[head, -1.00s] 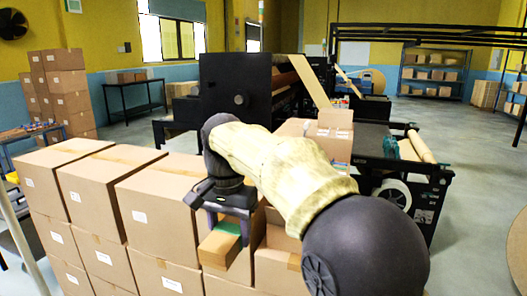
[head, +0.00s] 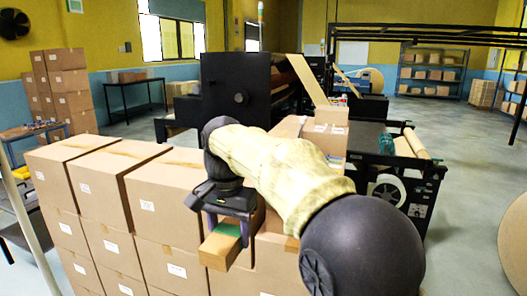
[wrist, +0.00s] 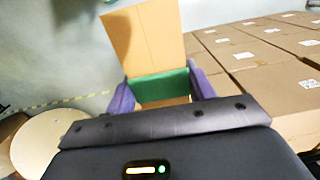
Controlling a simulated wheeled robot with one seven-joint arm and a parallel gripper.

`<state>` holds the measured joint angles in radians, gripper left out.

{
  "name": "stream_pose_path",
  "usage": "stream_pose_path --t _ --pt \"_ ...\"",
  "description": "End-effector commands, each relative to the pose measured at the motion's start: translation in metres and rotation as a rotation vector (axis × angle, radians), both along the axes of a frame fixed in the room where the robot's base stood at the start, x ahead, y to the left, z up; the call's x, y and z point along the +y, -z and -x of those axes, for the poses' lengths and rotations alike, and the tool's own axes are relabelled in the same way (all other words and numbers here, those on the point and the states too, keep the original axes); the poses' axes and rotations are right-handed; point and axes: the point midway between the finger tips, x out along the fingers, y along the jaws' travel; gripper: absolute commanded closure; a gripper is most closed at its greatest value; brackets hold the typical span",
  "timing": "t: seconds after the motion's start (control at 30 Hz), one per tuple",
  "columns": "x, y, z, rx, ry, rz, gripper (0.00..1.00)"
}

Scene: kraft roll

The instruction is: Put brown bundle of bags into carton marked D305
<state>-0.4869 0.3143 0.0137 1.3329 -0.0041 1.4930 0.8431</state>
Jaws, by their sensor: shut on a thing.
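My gripper (head: 228,232) is shut on a brown bundle of bags (head: 219,250) with a green band around it. In the wrist view the purple fingers of my gripper (wrist: 163,90) press on both sides of the green band, and the brown bundle (wrist: 146,40) sticks out beyond them. In the head view the bundle is in front of the stacked cartons, near their top level. Stacked brown cartons (head: 165,198) with white labels fill the lower left. The labels are too small to read, so I cannot tell which carton is D305. My arm hides part of the cartons.
More cartons (wrist: 275,85) lie at the right of the wrist view. A black machine (head: 236,88) with a paper strip stands behind the stack. A carton pile (head: 62,90) is at the far left. Open floor (head: 470,165) lies to the right.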

Motion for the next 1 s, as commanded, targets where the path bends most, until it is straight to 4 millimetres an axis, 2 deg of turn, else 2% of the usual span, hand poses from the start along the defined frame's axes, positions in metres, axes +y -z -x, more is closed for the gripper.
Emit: stream_pose_path --t 0.37,0.5,0.67,0.8,1.0 --pt "-0.007 0.05 -0.026 0.004 -0.036 0.002 0.72" --pt "-0.014 0.078 -0.039 0.005 -0.053 0.002 0.72" --pt "-0.034 0.129 -0.06 0.009 -0.074 0.003 0.72" --pt "-0.059 0.181 -0.076 0.009 -0.1 0.002 0.72" --pt "-0.091 0.256 -0.087 0.009 -0.151 0.001 0.72"
